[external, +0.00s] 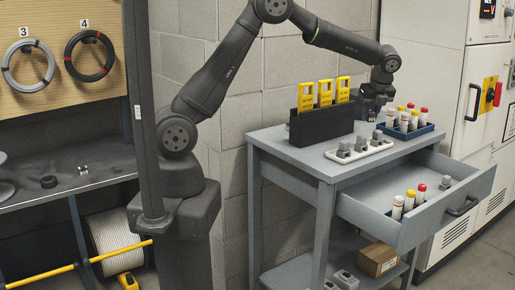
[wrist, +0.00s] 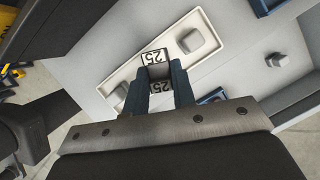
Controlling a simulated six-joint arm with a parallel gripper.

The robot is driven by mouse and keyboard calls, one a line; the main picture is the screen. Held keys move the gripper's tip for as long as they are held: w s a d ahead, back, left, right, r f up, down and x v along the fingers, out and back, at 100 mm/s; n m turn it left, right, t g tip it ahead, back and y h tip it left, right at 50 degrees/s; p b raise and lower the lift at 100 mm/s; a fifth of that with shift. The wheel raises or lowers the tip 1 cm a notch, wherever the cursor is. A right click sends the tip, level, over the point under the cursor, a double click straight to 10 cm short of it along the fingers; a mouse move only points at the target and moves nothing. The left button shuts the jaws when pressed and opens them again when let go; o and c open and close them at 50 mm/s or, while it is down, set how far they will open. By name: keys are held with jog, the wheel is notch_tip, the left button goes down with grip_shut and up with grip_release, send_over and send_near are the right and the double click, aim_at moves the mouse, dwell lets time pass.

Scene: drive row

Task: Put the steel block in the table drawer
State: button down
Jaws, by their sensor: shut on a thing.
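My gripper (wrist: 160,78) is shut on a small grey steel block (wrist: 157,72) between its two fingers, close to a white tray in the wrist view. A "25" label shows at the fingertips. In the external view my gripper (external: 373,100) is above the back of the table, by the blue rack; the held block is hard to make out there. The table drawer (external: 411,225) is pulled open. It holds a few capped tubes (external: 409,201) and a grey block (external: 445,183).
The white tray (external: 333,158) on the tabletop carries grey blocks. A blue rack (external: 408,133) of capped tubes stands to its right. A black holder (external: 316,128) with yellow items stands at its left. The drawer's middle shows bare floor.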

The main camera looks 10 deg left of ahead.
jog(key=s+d+f+m+h, duration=0.2)
jog(key=s+d+f+m, duration=0.25)
jog(key=d, duration=0.35)
jog(key=s+d+f+m+g+h, duration=0.1)
jog(key=s+d+f+m, duration=0.35)
jog(key=d, duration=0.35)
jog(key=s+d+f+m+h, duration=0.2)
jog(key=s+d+f+m, duration=0.2)
jog(key=d+f, duration=0.3)
send_over(433, 196)
jog(key=f, duration=0.3)
jog(key=s+f, duration=0.1)
jog(key=f, duration=0.1)
jog(key=shift+a+f, duration=0.25)
jog(key=shift+a, duration=0.1)
jog(key=shift+w+f, duration=0.1)
jog(key=shift+f, duration=1.9)
jog(key=shift+f, duration=0.2)
jog(key=c, duration=1.2)
grip_release()
